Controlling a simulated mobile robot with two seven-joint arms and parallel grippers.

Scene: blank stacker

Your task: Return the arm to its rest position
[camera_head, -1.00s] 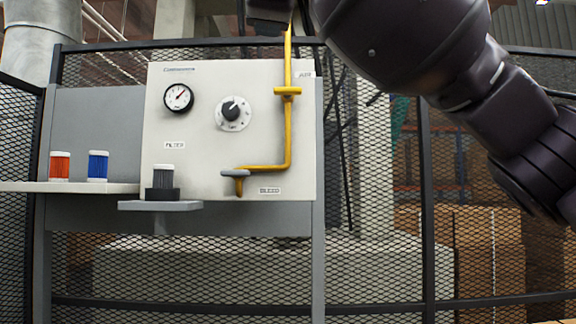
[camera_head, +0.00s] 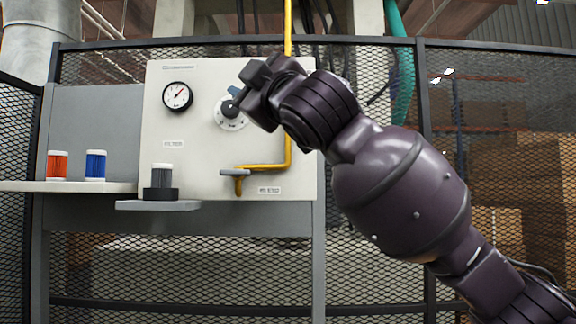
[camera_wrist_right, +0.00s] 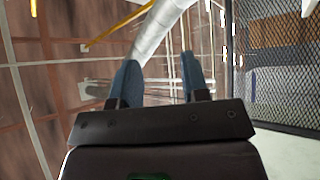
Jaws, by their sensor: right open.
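My right arm (camera_head: 400,185) reaches in from the right in the head view. Its right gripper (camera_head: 236,92) is in front of the white panel (camera_head: 205,130), close to the black knob (camera_head: 231,110) in the picture; the gap in depth is unclear. In the right wrist view the two blue-grey fingers of this gripper (camera_wrist_right: 160,75) stand apart with nothing between them. The wrist covers part of the yellow pipe (camera_head: 288,140) and its upper valve. My left gripper is not in view.
A gauge (camera_head: 177,96) is on the panel. A grey filter (camera_head: 162,177) stands in a black holder on a small shelf (camera_head: 158,206). Orange (camera_head: 57,165) and blue (camera_head: 96,165) cartridges stand on the left shelf (camera_head: 70,187). Mesh fence (camera_head: 380,280) surrounds the panel.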

